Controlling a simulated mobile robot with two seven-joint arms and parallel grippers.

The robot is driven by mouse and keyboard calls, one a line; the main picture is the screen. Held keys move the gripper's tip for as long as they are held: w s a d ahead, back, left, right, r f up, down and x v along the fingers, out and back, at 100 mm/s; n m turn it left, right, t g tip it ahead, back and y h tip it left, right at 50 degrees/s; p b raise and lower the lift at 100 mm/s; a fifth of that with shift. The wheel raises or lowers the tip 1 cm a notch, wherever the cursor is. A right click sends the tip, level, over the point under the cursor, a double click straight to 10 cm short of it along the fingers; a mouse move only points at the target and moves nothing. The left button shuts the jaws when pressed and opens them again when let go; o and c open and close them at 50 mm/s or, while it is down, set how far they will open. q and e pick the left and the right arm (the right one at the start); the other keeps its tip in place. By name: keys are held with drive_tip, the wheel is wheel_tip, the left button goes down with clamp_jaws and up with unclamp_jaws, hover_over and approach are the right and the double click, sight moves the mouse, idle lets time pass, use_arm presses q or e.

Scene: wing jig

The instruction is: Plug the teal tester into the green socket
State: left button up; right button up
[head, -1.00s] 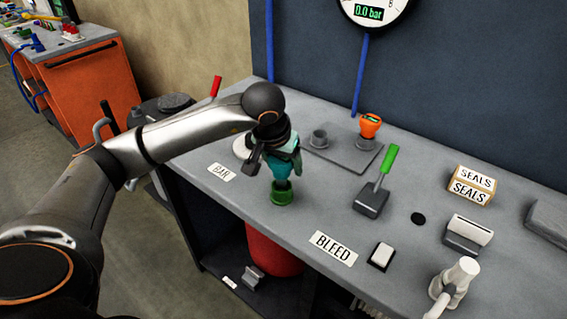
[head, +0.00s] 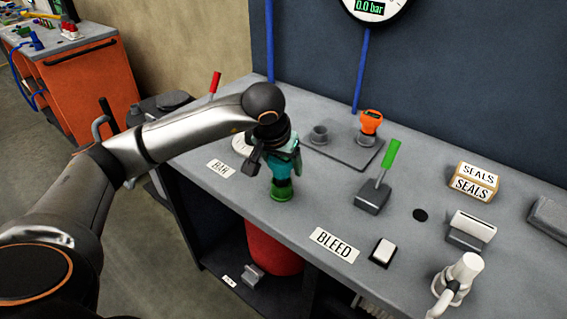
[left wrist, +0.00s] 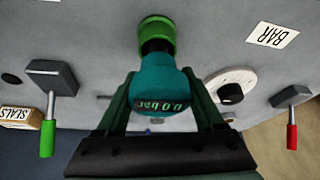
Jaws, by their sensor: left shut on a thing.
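The teal tester (head: 282,170) stands upright over the green socket (head: 281,193) near the front edge of the bench. It also shows in the left wrist view (left wrist: 157,78), with its display reading 0.0 bar. Its lower end meets the green socket (left wrist: 157,36), and no gap shows between them. How deep it sits inside is hidden. My left gripper (head: 274,150) is shut on the tester's body from behind and above; its fingers (left wrist: 163,98) lie on both sides of the tester. My right gripper is in neither view.
A green-handled lever (head: 373,195) stands right of the socket, and a red-handled lever (head: 215,83) stands at the left. An orange tester (head: 370,122) is on a grey plate (head: 345,153) behind. A SEALS box (head: 474,183) and white switch (head: 383,252) are further right.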

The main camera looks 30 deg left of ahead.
use_arm(q)
drive_tip(key=shift+f+b, duration=0.7)
drive_tip(key=shift+f, duration=0.1)
drive_tip(key=o, duration=1.3)
drive_tip(key=shift+o, duration=0.2)
drive_tip(key=v, duration=1.2)
drive_tip(key=shift+r, duration=0.3)
